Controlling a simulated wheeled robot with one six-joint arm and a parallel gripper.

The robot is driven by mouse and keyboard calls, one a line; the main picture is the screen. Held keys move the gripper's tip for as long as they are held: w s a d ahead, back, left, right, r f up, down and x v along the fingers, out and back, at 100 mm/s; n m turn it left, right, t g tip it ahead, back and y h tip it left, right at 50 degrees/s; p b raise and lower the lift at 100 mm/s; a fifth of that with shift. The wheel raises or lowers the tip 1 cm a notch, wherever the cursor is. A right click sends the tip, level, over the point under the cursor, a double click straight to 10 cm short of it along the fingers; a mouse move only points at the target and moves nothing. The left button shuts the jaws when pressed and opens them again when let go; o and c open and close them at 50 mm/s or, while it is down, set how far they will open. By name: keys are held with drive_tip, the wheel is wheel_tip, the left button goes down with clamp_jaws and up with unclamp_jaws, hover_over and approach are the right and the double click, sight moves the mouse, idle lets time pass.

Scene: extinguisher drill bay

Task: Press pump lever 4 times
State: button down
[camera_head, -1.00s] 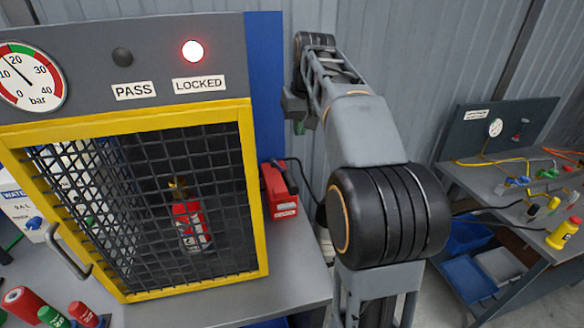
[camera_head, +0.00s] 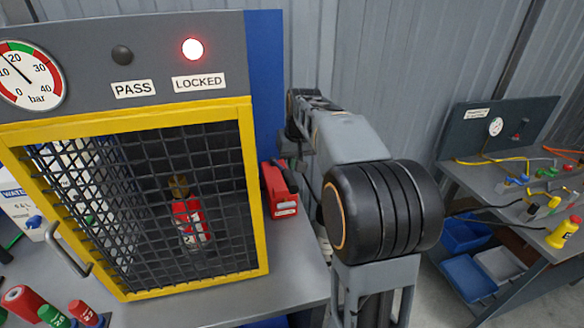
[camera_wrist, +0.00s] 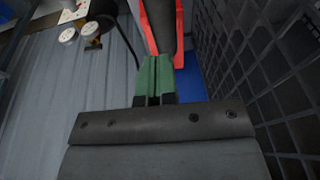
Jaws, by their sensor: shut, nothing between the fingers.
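The red pump (camera_head: 280,190) with its dark lever (camera_head: 289,174) stands on the bench, just right of the yellow-framed cage. In the wrist view the pump's red body (camera_wrist: 179,30) and a dark bar lie just beyond my fingertips. My gripper (camera_wrist: 154,76) is shut and empty, its green fingertips together over the near end of the pump. The fingertips are mostly hidden there. I cannot tell whether they touch the lever.
The mesh cage (camera_head: 255,200) holds a red extinguisher (camera_head: 187,220) and stands close beside the pump. Its LOCKED lamp (camera_head: 192,49) glows red; the PASS lamp (camera_head: 122,55) is dark. A dial gauge (camera_head: 30,78) is at the upper left. A second bench (camera_head: 480,180) stands at the right.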

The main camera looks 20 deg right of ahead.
drive_tip(key=shift+s+a+f, duration=0.1)
drive_tip(key=shift+a+f, duration=0.05)
drive_tip(key=shift+f, duration=0.4)
drive_tip(key=shift+s+a+f, duration=0.1)
drive_tip(key=shift+f, duration=0.4)
